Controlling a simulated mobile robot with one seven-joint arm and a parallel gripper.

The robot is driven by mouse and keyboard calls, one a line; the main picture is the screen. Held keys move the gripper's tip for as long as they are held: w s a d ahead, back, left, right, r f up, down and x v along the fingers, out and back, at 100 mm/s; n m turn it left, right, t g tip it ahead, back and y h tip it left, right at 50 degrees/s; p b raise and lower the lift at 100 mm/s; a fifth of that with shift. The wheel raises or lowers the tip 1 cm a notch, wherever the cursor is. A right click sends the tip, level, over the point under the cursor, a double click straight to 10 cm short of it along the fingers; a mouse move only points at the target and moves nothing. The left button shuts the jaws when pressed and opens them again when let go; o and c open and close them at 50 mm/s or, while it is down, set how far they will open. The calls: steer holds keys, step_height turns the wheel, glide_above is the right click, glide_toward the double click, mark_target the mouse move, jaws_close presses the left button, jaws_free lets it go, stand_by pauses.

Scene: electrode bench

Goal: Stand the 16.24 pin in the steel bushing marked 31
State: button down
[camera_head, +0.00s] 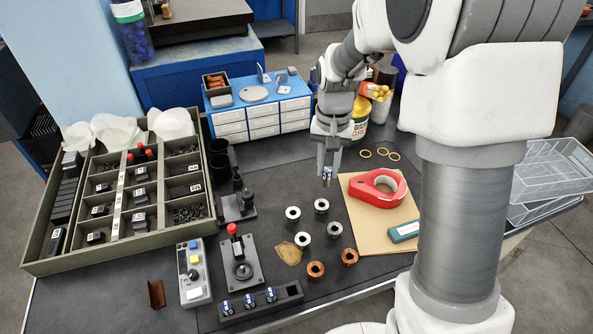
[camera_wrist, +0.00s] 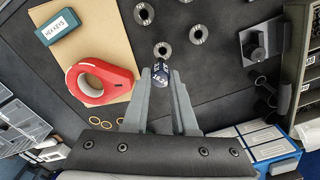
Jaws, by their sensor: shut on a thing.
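My gripper (camera_head: 325,167) is shut on a dark blue pin (camera_head: 327,173) with white markings and holds it above the bench, behind the bushings. In the wrist view the pin (camera_wrist: 160,75) sits between the two fingertips (camera_wrist: 161,82); its marking is too small to read surely. Several steel bushings stand on the dark mat: a back left one (camera_head: 293,213), a back right one (camera_head: 321,206), a front left one (camera_head: 303,240) and a front right one (camera_head: 335,229). Their marks are not readable, so I cannot tell which is 31.
Two copper bushings (camera_head: 316,269) (camera_head: 349,256) stand nearer the front. A black rack (camera_head: 290,303) holds three blue pins. A lever press (camera_head: 240,262) and a control box (camera_head: 194,272) stand at left.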

steer(key=s+a+m, duration=0.1)
steer(key=a+m, duration=0.4)
steer(key=a, duration=0.2)
step_height(320, 180, down, 7)
steer(key=m+b, duration=0.1)
steer(key=b, duration=0.3)
steer(key=shift+s+a, duration=0.25)
steer(key=shift+a, duration=0.15)
steer(key=shift+f+b, duration=1.1)
steer(key=shift+f, duration=0.75)
stand_by(1.2)
steer(key=c, duration=0.6)
jaws_free()
steer(key=shift+r, duration=0.15)
